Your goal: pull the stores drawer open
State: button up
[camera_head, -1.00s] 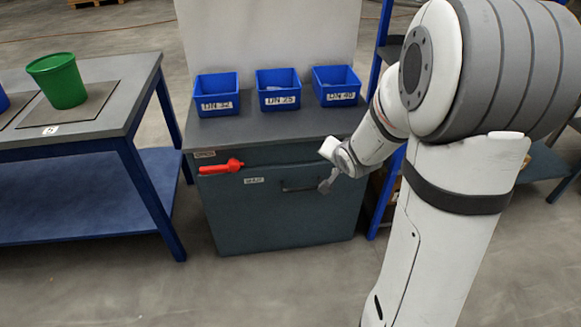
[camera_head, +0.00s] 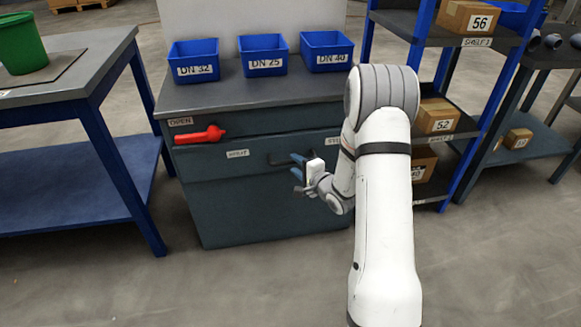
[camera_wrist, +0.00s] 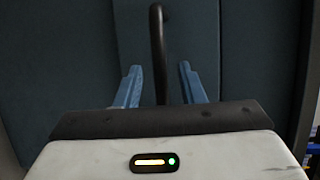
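The stores drawer (camera_head: 205,160) is the upper front of the grey-blue cabinet and looks flush with it. Its dark bar handle (camera_head: 279,161) is at the right of the drawer front, partly hidden by my gripper (camera_head: 298,168). In the wrist view the handle (camera_wrist: 157,45) runs down between the two blue fingers of my gripper (camera_wrist: 160,85). The fingers are apart, with a gap on each side of the handle. A red lever (camera_head: 200,136) lies roughly level on the left of the front, beside an OPEN label (camera_head: 181,122); a second label (camera_head: 237,153) sits lower.
Blue bins (camera_head: 263,55) stand on the cabinet top. A bench (camera_head: 80,60) with a green bucket (camera_head: 20,45) is at the left. Blue shelving (camera_head: 470,95) with boxes is close at the right. The floor before the cabinet is clear.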

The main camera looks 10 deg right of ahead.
aim_at(294, 163)
jog(key=shift+b+x, duration=0.35)
jog(key=shift+x, duration=1.2)
jog(key=shift+c, duration=0.5)
grip_shut()
